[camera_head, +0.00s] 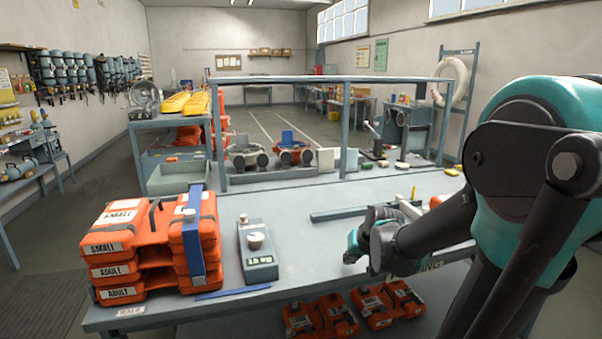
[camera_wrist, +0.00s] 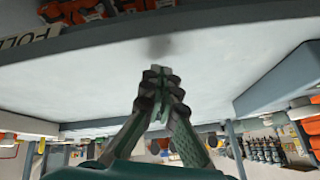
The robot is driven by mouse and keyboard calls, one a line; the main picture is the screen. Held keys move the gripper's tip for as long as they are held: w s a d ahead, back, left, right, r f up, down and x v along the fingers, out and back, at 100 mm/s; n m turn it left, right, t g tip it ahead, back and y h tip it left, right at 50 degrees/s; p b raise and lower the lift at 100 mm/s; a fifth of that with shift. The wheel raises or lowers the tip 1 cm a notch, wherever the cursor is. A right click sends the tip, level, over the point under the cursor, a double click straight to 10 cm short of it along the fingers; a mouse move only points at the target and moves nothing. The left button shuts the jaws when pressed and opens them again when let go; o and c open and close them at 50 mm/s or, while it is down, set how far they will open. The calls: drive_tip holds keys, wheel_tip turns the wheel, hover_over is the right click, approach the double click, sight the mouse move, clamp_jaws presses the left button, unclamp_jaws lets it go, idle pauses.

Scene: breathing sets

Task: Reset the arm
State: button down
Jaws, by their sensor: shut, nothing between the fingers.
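My arm (camera_head: 505,190), teal and dark grey, reaches in from the right in the head view. The bench top (camera_wrist: 90,75) fills much of that view, upside down. I cannot tell the exact height of the fingertips above the bench.
A grey bar (camera_head: 338,214) is behind my gripper. Orange cases (camera_head: 320,318) sit on the shelf below. A frame rail (camera_head: 330,79) spans the bench's back.

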drive_tip(key=s+d+f+g+h, duration=0.1)
drive_tip(key=s+d+f, duration=0.1)
drive_tip(key=s, duration=0.6)
drive_tip(key=s+d+f+g+h, duration=0.1)
drive_tip(key=s+d+f, duration=0.1)
drive_tip(key=s+f, duration=0.3)
drive_tip(key=s, duration=0.3)
drive_tip(key=shift+d+n, duration=0.3)
drive_tip(key=shift+n, duration=0.1)
